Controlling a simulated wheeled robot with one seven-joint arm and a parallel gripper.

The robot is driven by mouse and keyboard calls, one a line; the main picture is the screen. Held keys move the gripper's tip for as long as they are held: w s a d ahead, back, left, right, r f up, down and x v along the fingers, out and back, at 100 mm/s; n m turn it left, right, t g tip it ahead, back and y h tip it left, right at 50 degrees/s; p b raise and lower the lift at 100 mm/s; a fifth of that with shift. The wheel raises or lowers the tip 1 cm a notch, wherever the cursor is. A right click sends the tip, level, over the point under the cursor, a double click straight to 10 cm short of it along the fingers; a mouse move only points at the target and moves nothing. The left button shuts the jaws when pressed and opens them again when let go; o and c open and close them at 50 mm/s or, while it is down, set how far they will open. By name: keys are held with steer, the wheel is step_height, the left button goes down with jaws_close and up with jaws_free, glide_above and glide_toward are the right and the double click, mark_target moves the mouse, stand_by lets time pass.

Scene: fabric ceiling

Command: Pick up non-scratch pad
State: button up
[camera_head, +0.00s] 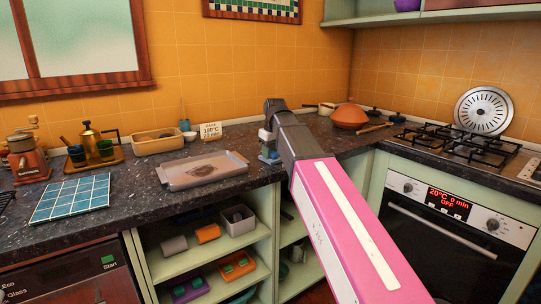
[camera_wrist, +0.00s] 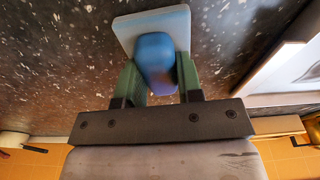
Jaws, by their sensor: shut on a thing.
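The non-scratch pad shows in the wrist view (camera_wrist: 152,22) as a pale blue-grey slab with a rounded blue grip on it. My gripper (camera_wrist: 156,72) has its two green fingers shut on either side of the blue grip. The pad is small there and partly hidden by my gripper. I cannot tell whether it touches the counter.
A grey tray (camera_head: 175,182) lies on the speckled counter (camera_head: 130,200). A sign (camera_head: 214,132) and a beige dish (camera_head: 158,148) stand behind it. An orange lidded pot (camera_head: 350,115) is to the right, before the gas hob (camera_head: 455,146). Open shelves (camera_head: 205,252) are below.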

steer(key=shift+r, duration=0.15)
step_height(320, 180, up, 4)
steer(key=shift+w+f, duration=0.1)
steer(key=s+a+r, duration=0.1)
steer(key=a+r, duration=0.6)
steer(key=a, duration=0.4)
steer(key=shift+a, duration=0.35)
steer(key=shift+s, duration=0.1)
